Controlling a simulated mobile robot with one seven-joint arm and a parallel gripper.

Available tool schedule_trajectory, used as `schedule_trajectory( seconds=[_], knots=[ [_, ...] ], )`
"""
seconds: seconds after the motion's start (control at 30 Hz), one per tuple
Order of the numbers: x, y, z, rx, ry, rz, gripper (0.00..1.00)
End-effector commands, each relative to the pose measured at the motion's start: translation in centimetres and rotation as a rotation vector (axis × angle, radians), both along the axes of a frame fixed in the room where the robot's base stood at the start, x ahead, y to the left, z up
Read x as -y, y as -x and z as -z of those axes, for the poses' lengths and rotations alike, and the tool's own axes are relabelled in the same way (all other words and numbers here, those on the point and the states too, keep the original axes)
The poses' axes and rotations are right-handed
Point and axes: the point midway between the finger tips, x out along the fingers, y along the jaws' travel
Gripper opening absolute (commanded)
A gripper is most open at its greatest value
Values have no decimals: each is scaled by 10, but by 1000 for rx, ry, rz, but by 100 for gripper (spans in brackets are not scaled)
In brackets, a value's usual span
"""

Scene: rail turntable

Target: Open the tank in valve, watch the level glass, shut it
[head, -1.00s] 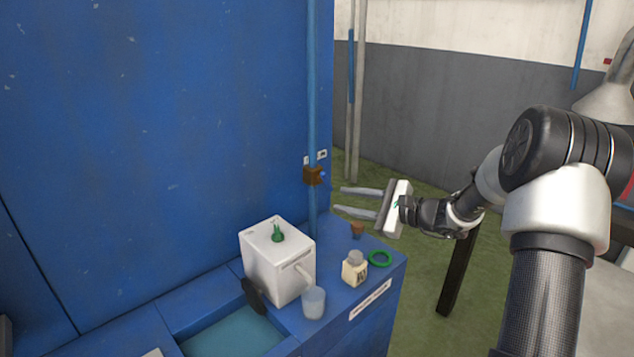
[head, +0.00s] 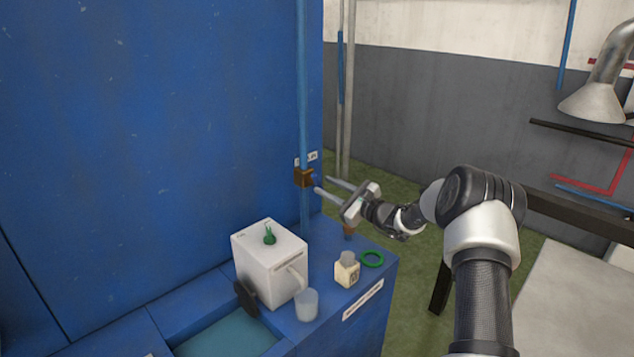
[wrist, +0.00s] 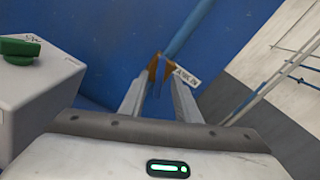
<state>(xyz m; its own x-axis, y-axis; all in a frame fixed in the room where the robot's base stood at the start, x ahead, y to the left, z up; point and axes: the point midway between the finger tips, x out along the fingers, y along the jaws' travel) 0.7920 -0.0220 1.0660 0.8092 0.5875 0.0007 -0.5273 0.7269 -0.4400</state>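The tank in valve (head: 304,177) is a small brown body on the vertical blue pipe (head: 304,90), with a bit of blue on its right side. In the wrist view the valve (wrist: 155,68) shows just beyond the fingertips, and a white label (wrist: 187,77) beside it seems to read TANK IN. My gripper (head: 322,186) is open, its two fingers pointing at the valve from the right. In the wrist view my gripper (wrist: 157,82) has nothing clearly between its fingers; contact with the valve cannot be told. I cannot surely pick out the level glass.
A white box (head: 268,265) with a green knob (head: 269,237) stands on the blue bench. Near it are a clear cup (head: 307,305), a small labelled bottle (head: 347,270) and a green ring (head: 372,259). An open basin (head: 225,338) lies front left. Pipes (head: 348,100) run up behind.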

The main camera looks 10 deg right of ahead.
Motion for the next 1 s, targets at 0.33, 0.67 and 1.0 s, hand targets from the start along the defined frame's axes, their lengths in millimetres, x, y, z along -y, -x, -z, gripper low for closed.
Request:
schedule_trajectory(
  seconds=[0.33,0.67,1.0],
  knots=[
    [-27,-37,0,0,1,-1,29],
    [-29,-40,0,-1,1,0,29],
    [-29,-40,1,-5,-6,0,0]
  ],
)
